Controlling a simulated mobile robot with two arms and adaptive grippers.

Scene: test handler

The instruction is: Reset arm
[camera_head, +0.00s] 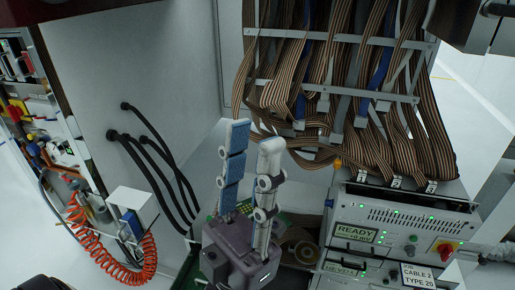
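My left gripper (254,134) stands in the lower middle of the head view, its dark body low and its two long fingers pointing up and away. The fingers are apart, with a gap between them. Blue pads show on the inner face of the left finger. Nothing shows between the fingers. They overlap the lower edge of the cable area in the picture; I cannot tell how far they are from it. My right gripper is not in view.
Brown ribbon cables (330,75) hang in a rack behind. A test unit (400,225) with a "READY" display stands at right. Black hoses (150,150) leave the white panel (120,60) at left. An orange coiled hose (115,265) hangs lower left. Pale floor is visible at far right.

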